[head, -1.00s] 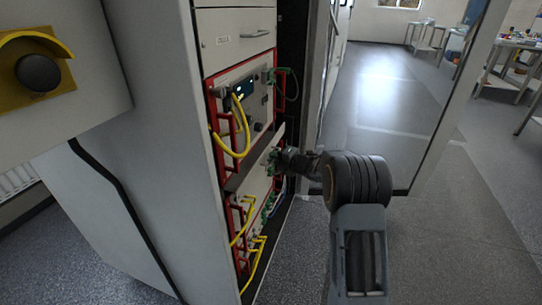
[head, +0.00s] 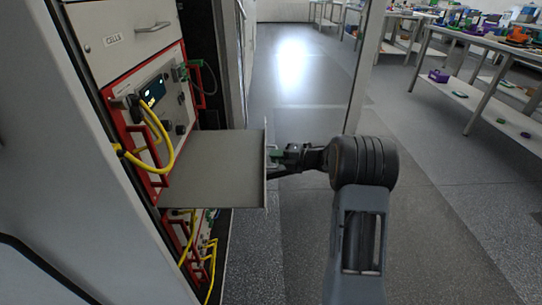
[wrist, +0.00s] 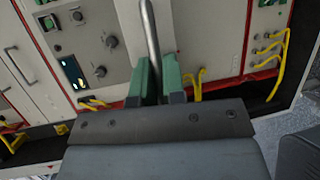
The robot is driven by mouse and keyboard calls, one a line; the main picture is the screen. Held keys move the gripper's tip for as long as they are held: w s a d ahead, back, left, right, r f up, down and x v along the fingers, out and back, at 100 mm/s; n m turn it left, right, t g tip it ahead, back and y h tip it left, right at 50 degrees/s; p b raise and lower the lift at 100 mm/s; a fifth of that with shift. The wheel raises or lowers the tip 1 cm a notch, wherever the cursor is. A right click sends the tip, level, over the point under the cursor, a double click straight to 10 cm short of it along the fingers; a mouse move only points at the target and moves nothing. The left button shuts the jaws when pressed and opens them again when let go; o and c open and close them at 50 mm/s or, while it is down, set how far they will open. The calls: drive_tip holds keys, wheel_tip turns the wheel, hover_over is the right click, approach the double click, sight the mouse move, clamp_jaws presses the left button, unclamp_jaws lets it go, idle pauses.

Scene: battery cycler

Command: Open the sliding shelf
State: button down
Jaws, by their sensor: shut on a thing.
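The sliding shelf (head: 215,165) is a flat grey tray that sticks well out of the cabinet front between two red-framed units. Its upright front plate (head: 265,192) faces right, toward my arm. My gripper (head: 277,158) is at this plate, with its green fingers shut on the shelf's handle. In the wrist view the handle (wrist: 150,35) is a grey metal bar that runs down between the two green fingertips (wrist: 158,78). The lower end of the bar is hidden between the fingers.
A red-framed unit with a lit display (head: 153,92) and a looping yellow cable (head: 168,150) sits just above the shelf. More yellow cables (head: 211,262) hang below it. A drawer marked CELLS (head: 130,30) is higher up. The floor (head: 300,250) around my arm is clear.

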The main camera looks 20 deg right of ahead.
drive_tip(key=shift+s+d+f, duration=0.1)
drive_tip(key=shift+d, duration=0.15)
drive_tip(key=c, duration=1.2)
unclamp_jaws()
drive_tip(key=p+v, duration=0.2)
drive_tip(key=v, duration=1.1)
drive_tip(key=shift+s+d+p, duration=0.25)
drive_tip(key=shift+d+p, duration=0.05)
drive_tip(key=shift+p, duration=0.05)
